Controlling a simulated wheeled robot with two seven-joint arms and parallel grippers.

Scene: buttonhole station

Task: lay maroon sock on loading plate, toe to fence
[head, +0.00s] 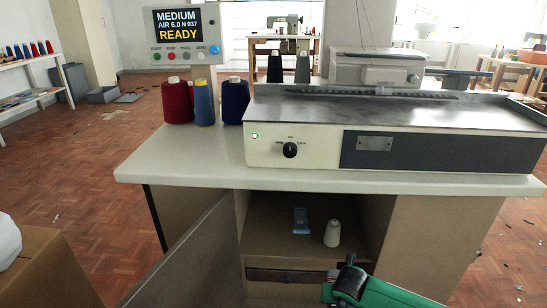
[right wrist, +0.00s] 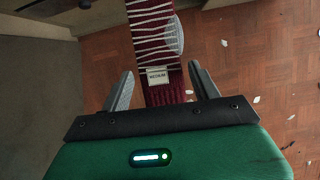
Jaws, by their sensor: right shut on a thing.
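My right gripper (right wrist: 160,76) is shut on the maroon sock (right wrist: 152,40), one finger on each side of its ribbed cuff. The sock has white stripes, a grey patch and a white label reading MEDIUM, and extends away from the fingers over the floor. Its far end is cut off by the picture's top edge.
The pale worktop (head: 200,172) overhangs an open cabinet with its door (head: 190,260) swung out. Several thread cones (head: 205,102) stand left of the machine. The sign (head: 182,35) reads MEDIUM, READY.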

